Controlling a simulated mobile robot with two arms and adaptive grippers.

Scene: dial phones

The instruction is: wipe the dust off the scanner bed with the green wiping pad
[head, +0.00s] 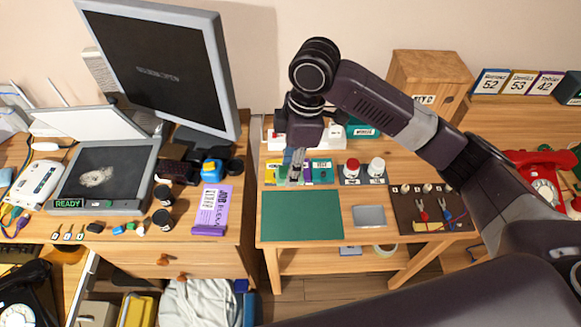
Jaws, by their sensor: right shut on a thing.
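The scanner bed (120,160) is a dark glass plate in a grey scanner at the left, its lid raised behind it. A pale patch of dust (97,177) lies near the middle of the glass. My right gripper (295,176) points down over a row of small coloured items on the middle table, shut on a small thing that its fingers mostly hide. I cannot make out which item it is. A yellow item (272,172) and a purple item (309,176) flank it. I cannot clearly pick out the green wiping pad. My left gripper is not in view.
A large monitor (155,55) stands behind the scanner. A purple packet (211,209) and small jars lie right of it. The middle table has a bare green mat (301,217), a grey plate (369,216) and a tool board (430,210). A gap separates the two tables.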

